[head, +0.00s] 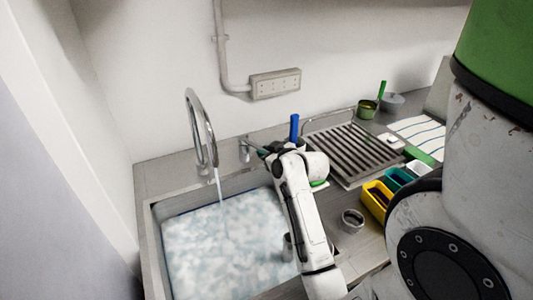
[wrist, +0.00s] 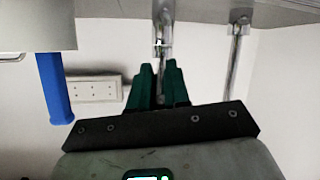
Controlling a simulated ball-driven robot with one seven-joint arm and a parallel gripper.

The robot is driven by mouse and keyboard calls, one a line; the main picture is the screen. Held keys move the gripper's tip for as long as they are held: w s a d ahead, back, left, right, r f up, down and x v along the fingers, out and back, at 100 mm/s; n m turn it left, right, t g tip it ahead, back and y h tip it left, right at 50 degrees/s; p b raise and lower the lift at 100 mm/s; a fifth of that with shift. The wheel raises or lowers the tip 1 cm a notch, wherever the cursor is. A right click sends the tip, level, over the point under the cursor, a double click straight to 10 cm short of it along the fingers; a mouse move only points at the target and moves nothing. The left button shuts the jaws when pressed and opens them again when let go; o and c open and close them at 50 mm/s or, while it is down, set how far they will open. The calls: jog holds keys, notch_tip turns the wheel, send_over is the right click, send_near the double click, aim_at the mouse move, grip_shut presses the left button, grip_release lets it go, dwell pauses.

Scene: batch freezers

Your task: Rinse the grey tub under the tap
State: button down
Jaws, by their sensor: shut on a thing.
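The curved chrome tap (head: 203,135) stands at the back of the sink (head: 149,235), and a thin stream of water (head: 221,205) runs from it. My gripper (head: 262,152) is at the metal tap handle (head: 244,150) right of the spout. In the wrist view, the green fingers of my gripper (wrist: 158,92) are closed around a thin metal part, which seems to be that handle. A small round grey tub (head: 352,220) sits on the counter right of the sink. A dark grey cylinder (head: 288,247) shows at the sink's right side, partly hidden by my arm.
Cloudy, foamy water (head: 225,240) fills the sink. A ribbed drainer (head: 352,152), a yellow bin (head: 376,203), a teal bin (head: 396,179) and a grey bowl (head: 392,102) stand to the right. A blue upright object (head: 294,128) is close behind my wrist.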

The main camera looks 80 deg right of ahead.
jog(key=shift+s, duration=0.1)
dwell(0.3)
jog(key=c, duration=1.1)
grip_release()
jog(key=b+v, duration=0.1)
jog(key=v, duration=0.9)
jog(key=shift+s+a+b, duration=0.15)
jog(key=shift+s+b, duration=0.15)
